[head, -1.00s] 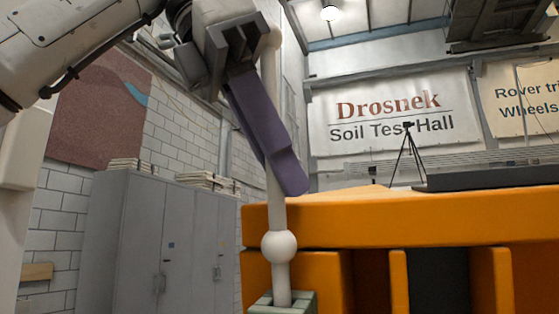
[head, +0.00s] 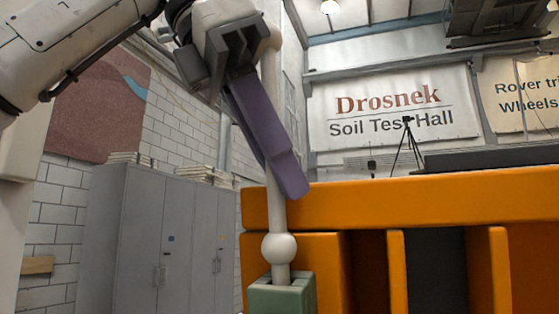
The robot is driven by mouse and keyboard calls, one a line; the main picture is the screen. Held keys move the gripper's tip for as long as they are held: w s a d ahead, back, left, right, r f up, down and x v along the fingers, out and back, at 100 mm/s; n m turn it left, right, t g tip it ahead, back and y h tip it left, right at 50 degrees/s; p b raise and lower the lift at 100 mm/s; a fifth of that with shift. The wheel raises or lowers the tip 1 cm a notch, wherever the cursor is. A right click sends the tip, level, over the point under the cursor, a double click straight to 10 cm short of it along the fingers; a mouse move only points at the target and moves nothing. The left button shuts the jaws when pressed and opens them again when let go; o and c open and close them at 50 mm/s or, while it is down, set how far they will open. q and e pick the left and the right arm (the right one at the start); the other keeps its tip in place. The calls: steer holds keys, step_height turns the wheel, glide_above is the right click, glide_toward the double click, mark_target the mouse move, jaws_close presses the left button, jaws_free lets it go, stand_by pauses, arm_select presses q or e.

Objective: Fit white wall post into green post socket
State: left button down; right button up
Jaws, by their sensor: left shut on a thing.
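The white wall post (head: 278,215) stands about upright left of centre, with a round ball (head: 279,248) near its lower end. The green post socket (head: 282,298) is directly below, at the bottom edge of the view. The post's lower end goes down behind the socket's front rim and appears to be inside it; how deep is hidden. My left gripper (head: 289,188), with purple fingers, is shut on the post above the ball. Its fingers cover part of the shaft. My right gripper is not in view.
An orange structure (head: 400,205) with upright ribs and a dark gap stands right behind the socket. Grey cabinets (head: 150,240) stand at the left against a white brick wall. A tripod (head: 408,145) and banners are far back.

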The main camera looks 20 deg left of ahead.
mark_target(276, 93)
arm_select(q)
steer(key=shift+w+f, duration=0.1)
steer(key=shift+f, duration=0.35)
steer(key=c, duration=1.7)
jaws_free()
steer(key=shift+r, duration=0.1)
steer(key=shift+o, duration=0.2)
steer(key=shift+r, duration=0.1)
step_height(276, 93, up, 2)
steer(key=shift+a+r+p, duration=0.15)
steer(key=shift+p, duration=0.8)
steer(key=shift+o, duration=1.3)
steer(key=shift+s+r+p, duration=0.2)
steer(key=shift+r+p, duration=0.15)
steer(key=shift+p, duration=0.05)
steer(key=r+p, duration=0.2)
steer(key=shift+s+r+p, duration=0.15)
steer(key=shift+s+p, duration=0.1)
steer(key=shift+p, duration=0.05)
steer(key=shift+s+r+p, duration=0.25)
steer(key=shift+r+p, duration=0.25)
steer(key=shift+r, duration=0.65)
